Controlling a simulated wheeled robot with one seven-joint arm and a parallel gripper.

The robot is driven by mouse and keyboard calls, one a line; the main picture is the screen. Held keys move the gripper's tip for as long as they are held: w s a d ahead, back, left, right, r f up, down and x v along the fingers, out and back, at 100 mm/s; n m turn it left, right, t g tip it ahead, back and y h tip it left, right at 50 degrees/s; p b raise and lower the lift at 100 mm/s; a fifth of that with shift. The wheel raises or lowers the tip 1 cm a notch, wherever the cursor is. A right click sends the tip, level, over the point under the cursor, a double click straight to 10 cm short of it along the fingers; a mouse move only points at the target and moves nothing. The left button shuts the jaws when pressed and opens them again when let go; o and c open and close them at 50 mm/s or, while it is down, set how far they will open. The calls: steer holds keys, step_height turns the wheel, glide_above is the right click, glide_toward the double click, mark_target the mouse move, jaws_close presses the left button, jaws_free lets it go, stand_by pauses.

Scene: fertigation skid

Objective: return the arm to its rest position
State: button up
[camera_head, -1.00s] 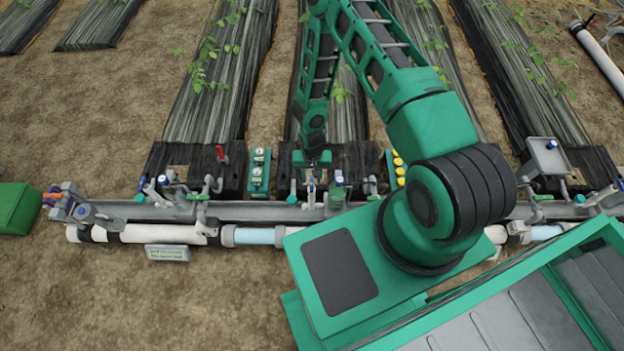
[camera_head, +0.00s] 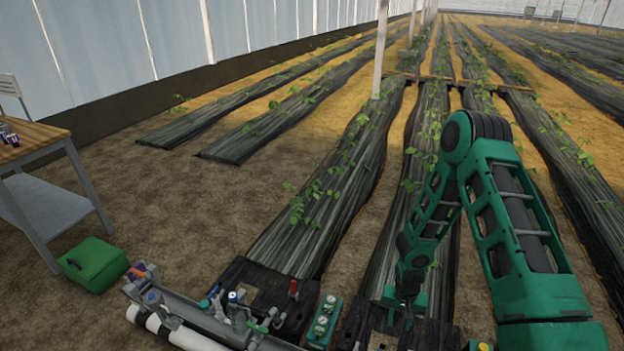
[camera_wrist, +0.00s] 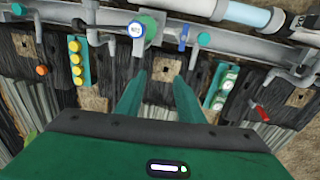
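My arm reaches out at the right of the head view and bends down to my gripper (camera_head: 405,305), which hangs over the black bed end beside the pipe skid. In the wrist view my gripper (camera_wrist: 160,76) has its two green fingers apart, with nothing between them. Below and between the fingers lies a black mat with a tan square (camera_wrist: 164,65). A blue-capped valve (camera_wrist: 137,30) on the grey rail (camera_wrist: 230,42) stands just beyond the fingertips, apart from them.
A gauge block (camera_head: 324,320) and a red-handled valve (camera_head: 293,290) stand near my gripper. Yellow-capped fittings (camera_wrist: 76,62) show in the wrist view. A green box (camera_head: 93,264) and a wooden table (camera_head: 35,138) are at the left. Planted beds (camera_head: 335,190) run into the distance.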

steer(key=s+d+r, duration=0.2)
steer(key=d+r, duration=0.2)
steer(key=r, duration=0.6)
steer(key=s+d+r+h, duration=0.1)
steer(key=d+r, duration=0.3)
steer(key=r, duration=0.6)
steer(key=s+d+r, duration=0.2)
steer(key=d+r, duration=0.3)
steer(key=r, duration=0.5)
steer(key=s+r+m+y, duration=0.1)
steer(key=s+r, duration=0.8)
steer(key=s, duration=0.2)
steer(key=s+a+r+m+y, duration=0.1)
steer(key=s+r, duration=0.8)
steer(key=s, duration=0.3)
steer(key=shift+s, duration=0.15)
